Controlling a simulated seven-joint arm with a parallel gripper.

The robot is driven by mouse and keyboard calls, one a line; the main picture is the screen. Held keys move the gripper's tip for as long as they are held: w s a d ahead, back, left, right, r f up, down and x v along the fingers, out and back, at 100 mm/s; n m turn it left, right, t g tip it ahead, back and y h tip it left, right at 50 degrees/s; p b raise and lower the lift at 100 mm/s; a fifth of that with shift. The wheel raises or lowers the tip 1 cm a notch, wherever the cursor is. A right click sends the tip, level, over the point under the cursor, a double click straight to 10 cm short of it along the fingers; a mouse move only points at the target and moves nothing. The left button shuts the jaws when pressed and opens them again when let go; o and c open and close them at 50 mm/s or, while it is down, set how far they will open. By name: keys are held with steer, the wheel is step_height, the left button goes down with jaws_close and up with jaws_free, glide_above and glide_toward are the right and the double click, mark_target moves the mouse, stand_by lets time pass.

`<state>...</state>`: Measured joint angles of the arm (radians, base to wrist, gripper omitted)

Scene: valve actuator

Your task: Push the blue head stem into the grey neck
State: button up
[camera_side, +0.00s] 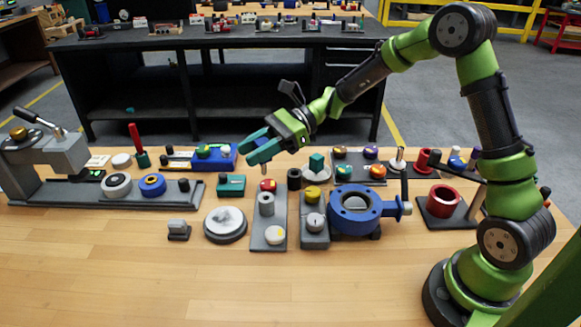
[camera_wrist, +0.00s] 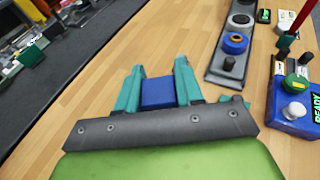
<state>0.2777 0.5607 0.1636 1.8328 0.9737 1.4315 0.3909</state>
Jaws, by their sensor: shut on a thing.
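My gripper (camera_side: 258,148) is shut on a blue block-shaped head (camera_wrist: 158,92), which shows between the two teal fingers (camera_wrist: 157,86) in the wrist view. In the side view the fingers mostly hide the head, and a short thin stem (camera_side: 264,169) shows below them. The gripper is in the air above the row of parts, apart from the table. I cannot tell for certain whether this cylinder is the grey neck.
A blue ring-shaped valve (camera_side: 355,212) stands to the right, beside a grey plate with a round fitting (camera_side: 315,223). A blue box (camera_side: 216,158) and a teal block (camera_side: 231,184) stand left. A press (camera_side: 50,150) is at far left. The front of the wooden table is clear.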

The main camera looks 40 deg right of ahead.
glide_above(260, 199)
steer(key=shift+a+f, duration=0.15)
steer(key=shift+f, duration=2.75)
steer(key=shift+f, duration=2.55)
steer(key=o, duration=1.2)
steer(key=v, duration=1.7)
steer(key=shift+r, duration=0.1)
